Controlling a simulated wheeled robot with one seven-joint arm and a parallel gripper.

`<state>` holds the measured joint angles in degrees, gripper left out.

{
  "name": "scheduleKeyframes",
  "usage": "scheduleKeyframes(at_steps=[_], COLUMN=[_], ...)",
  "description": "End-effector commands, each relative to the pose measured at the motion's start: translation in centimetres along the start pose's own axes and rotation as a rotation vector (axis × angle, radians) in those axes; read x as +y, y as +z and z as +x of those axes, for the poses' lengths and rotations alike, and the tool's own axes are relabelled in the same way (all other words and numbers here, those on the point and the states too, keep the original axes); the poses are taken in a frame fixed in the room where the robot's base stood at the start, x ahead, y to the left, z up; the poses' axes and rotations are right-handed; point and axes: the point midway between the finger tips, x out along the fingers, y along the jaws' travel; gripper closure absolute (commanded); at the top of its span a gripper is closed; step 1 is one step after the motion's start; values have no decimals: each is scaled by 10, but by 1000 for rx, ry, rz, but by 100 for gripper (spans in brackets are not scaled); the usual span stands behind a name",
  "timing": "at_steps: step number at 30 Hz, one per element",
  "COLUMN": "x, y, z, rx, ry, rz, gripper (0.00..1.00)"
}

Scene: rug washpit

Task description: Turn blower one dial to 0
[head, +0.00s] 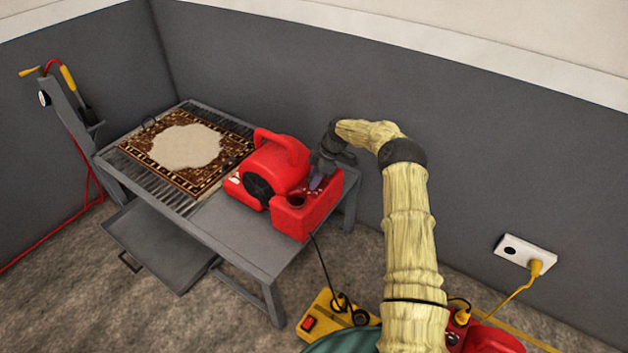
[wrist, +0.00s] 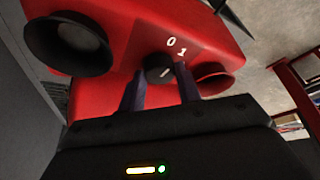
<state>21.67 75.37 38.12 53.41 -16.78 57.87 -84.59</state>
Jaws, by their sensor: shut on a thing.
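The red blower (head: 275,168) stands on the right end of the grey metal table, with a red box-like part (head: 305,215) at its right. My gripper (head: 318,180) reaches down onto this part. In the wrist view, the small black dial (wrist: 158,66) sits on a red face (wrist: 125,20) between the two fingers of my gripper (wrist: 160,76), which is shut on it. White figures 0 and 1 are printed beside the dial. A short white mark shows on the dial; which figure it points to is unclear. In the head view my gripper hides the dial.
A patterned rug (head: 185,150) lies on the table's slatted part (head: 150,183). A yellow box with a red switch (head: 310,323) stands on the floor. A wall socket (head: 510,251) holds a yellow plug. A black round fitting (wrist: 70,40) is near my fingers.

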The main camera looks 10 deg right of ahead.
Motion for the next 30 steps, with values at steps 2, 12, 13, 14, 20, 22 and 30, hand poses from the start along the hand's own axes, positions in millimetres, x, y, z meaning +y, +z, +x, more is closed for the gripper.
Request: scheduleKeyframes(at_steps=[2, 12, 13, 14, 20, 22, 30], x=[1, 1, 1, 1, 1, 1, 1], y=[2, 2, 2, 2, 2, 2, 1], z=[2, 0, 0, 0, 0, 0, 0], rx=[-2, -4, -4, -4, -4, -4, -3], ry=[-14, -45, -46, -46, -46, -45, -45], rz=[-35, -109, -110, -111, -111, -111, -110], gripper=[89, 89, 89, 89, 89, 89, 45])
